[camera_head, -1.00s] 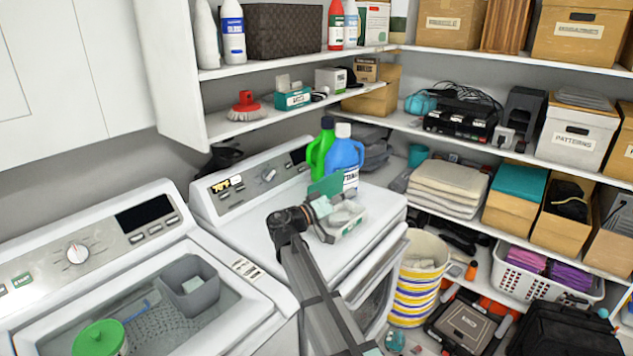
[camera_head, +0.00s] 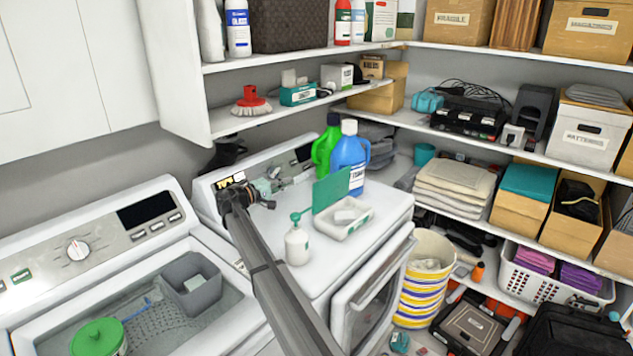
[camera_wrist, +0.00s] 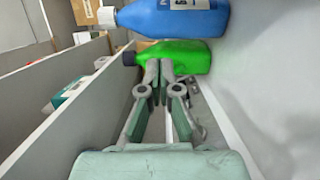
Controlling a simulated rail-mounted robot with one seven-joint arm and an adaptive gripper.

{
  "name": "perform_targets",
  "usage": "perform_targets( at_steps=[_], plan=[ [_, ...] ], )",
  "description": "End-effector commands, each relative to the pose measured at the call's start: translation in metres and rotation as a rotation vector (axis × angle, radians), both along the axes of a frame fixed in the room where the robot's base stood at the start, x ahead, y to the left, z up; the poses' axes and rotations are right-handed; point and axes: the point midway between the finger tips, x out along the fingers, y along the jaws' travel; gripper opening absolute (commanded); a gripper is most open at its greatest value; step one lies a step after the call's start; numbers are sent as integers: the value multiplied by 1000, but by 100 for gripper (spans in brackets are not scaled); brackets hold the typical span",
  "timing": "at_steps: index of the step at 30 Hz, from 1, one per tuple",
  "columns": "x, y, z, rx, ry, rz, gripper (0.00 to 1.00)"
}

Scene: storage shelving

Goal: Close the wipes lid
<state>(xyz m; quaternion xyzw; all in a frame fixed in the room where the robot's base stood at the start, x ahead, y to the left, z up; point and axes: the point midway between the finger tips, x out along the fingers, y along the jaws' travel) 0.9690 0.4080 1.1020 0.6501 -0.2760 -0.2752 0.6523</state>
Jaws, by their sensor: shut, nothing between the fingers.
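The wipes box (camera_head: 342,222) is a small white open container on top of the right-hand white machine in the head view. Its green lid (camera_head: 331,190) stands up, open, at the box's back-left side. My gripper (camera_head: 272,182) is left of and behind the lid, apart from it, near the machine's control panel. In the wrist view my gripper (camera_wrist: 159,72) is shut and empty, with its fingers pointing towards a green bottle (camera_wrist: 180,56). The wipes box is not visible in the wrist view.
A white pump bottle (camera_head: 297,244) stands left of the wipes box, close to my arm. A blue jug (camera_head: 348,160) and the green bottle (camera_head: 326,147) stand behind the lid. A shelf (camera_head: 290,108) runs above the machine's back. The machine's front right top is clear.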

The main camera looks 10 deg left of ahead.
Motion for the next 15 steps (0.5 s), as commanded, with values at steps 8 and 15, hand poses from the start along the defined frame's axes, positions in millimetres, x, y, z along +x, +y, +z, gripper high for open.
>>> perform_targets(
  at_steps=[8,15],
  plan=[
    [22,-22,3,-3,6,-2,0],
    [55,-57,4,-2,5,-3,0]
  ],
)
